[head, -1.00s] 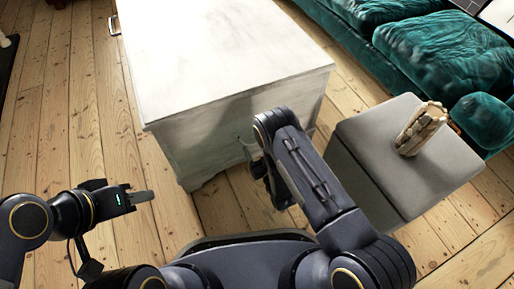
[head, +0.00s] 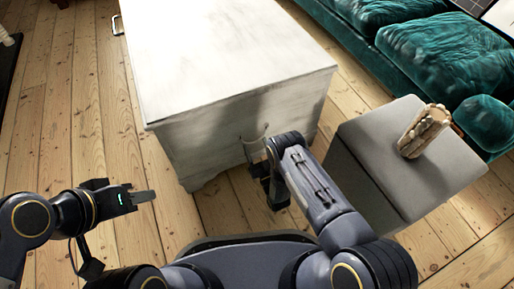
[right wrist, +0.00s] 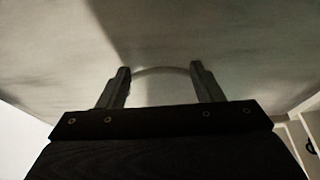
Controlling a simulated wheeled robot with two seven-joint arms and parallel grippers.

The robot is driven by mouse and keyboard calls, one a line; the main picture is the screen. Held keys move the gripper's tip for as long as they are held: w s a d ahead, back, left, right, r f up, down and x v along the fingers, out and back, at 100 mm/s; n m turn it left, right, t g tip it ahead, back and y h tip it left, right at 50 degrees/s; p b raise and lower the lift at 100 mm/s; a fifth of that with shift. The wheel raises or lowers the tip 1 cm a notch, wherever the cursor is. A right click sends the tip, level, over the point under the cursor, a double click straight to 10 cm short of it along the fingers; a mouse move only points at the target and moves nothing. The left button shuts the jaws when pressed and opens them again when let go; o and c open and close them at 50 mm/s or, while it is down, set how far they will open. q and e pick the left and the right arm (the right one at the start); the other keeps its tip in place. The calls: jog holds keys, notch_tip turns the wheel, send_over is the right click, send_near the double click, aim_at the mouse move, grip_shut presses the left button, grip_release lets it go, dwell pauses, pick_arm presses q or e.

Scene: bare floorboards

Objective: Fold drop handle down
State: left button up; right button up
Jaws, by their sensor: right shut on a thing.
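A white-washed wooden chest (head: 215,135) stands ahead of me, its near side towards me. A thin curved drop handle (right wrist: 165,70) is on that side; in the head view it partly shows just above my right gripper (head: 266,172). How the handle's ends meet the fingers is too dark to tell. My left gripper (head: 143,197) is away from the chest at the lower left, with nothing visible in it.
A grey cube stool (head: 370,135) with a beige sculpted object (head: 425,130) on it stands to the right of the chest. A green velvet sofa (head: 430,45) is behind it. Bare floorboards (head: 100,130) are clear on the left. A second handle (head: 117,25) shows on the chest's far left side.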

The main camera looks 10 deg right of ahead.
jog(key=shift+r, duration=0.2)
jog(key=o, duration=0.7)
jog(key=shift+o, duration=0.2)
jog(key=p+v, duration=0.4)
jog(key=v, duration=0.3)
jog(key=shift+s+f, duration=0.2)
jog(key=shift+s, duration=0.15)
jog(key=shift+d, duration=0.1)
jog(key=shift+w, duration=0.1)
